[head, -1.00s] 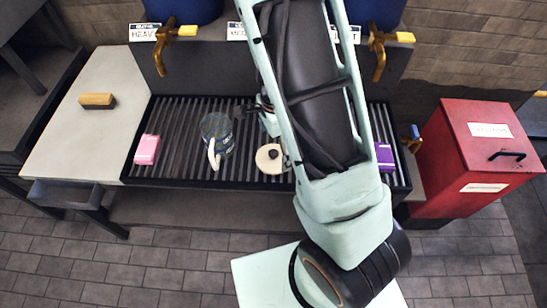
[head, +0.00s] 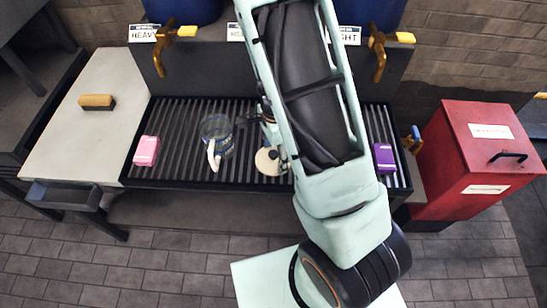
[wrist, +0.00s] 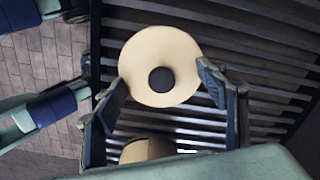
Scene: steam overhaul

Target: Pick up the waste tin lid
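The lid, a round cream disc with a dark knob, lies flat on the slatted grate (head: 180,150). In the head view the lid (head: 264,163) is partly covered by my gripper (head: 273,148). In the wrist view the lid (wrist: 148,50) is seen from above with its knob (wrist: 161,79) in the middle. My gripper (wrist: 162,76) is open, one finger towards each side of the lid, with nothing held. I cannot tell whether the fingertips touch the rim. My arm hides part of the grate.
A glass jug (head: 222,137) stands left of the lid. A pink block (head: 146,151) lies far left on the grate, a purple block (head: 384,158) right. A red box (head: 450,170) with a black handle stands right. Brass taps (head: 378,50) hang behind. A brush (head: 97,101) lies on the counter.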

